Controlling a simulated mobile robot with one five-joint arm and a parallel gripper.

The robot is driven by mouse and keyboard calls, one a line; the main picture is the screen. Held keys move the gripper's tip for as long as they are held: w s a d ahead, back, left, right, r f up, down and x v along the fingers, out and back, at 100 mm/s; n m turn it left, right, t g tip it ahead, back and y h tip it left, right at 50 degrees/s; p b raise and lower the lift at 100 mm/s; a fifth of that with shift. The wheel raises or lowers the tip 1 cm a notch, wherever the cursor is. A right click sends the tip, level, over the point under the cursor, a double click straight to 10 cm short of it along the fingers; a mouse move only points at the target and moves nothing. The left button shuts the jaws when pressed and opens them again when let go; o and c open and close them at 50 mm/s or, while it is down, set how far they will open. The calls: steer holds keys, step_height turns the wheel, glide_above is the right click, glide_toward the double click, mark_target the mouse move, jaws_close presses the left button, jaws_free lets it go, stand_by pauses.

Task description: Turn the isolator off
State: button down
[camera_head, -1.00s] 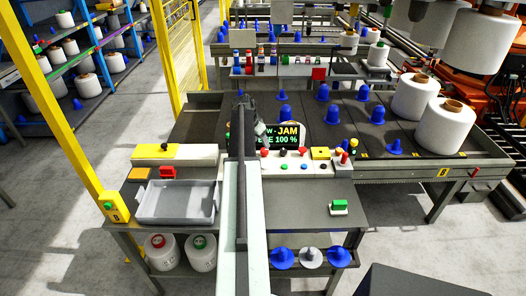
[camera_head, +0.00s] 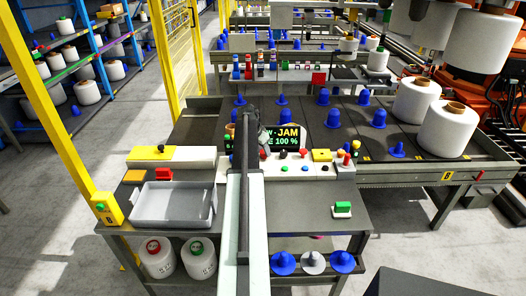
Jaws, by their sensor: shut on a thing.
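No part is clearly marked as the isolator. A small yellow unit (camera_head: 321,155) with a dark mark on it sits on the white control panel (camera_head: 305,168), among coloured buttons. My arm reaches up the middle of the view. My gripper (camera_head: 264,140) is at its far end, in front of the left part of the dark display (camera_head: 289,138), which reads JAM and 100 %. It is left of the yellow unit and apart from it in the picture. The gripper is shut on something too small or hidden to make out. My arm covers the panel's left part.
A grey tray (camera_head: 172,222) and a white box with a yellow top (camera_head: 157,151) are on the bench left of my arm. A green-topped switch (camera_head: 342,208) is at right. A yellow post (camera_head: 66,140) stands at left. Large white bobbins (camera_head: 447,128) stand at back right.

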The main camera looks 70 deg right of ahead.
steer(key=n+t, duration=0.1)
steer(key=n, duration=0.3)
steer(key=shift+s+a+n+t, duration=0.1)
steer(key=shift+s+n+t, duration=0.05)
steer(key=shift+n+t, duration=0.25)
steer(key=n+t, duration=0.1)
steer(key=n, duration=0.3)
steer(key=shift+s+n+t, duration=0.15)
steer(key=shift+n+t, duration=0.15)
steer(key=shift+t, duration=0.1)
steer(key=n, duration=0.2)
steer(key=n+t+y, duration=0.1)
steer(key=n, duration=0.2)
steer(key=shift+s+d+t, duration=0.1)
steer(key=shift+d+t, duration=0.1)
steer(key=shift+t, duration=0.1)
steer(key=shift+n+t+y, duration=0.3)
steer(key=shift+n+y, duration=0.4)
steer(key=shift+n, duration=1.1)
steer(key=c, duration=0.9)
jaws_free()
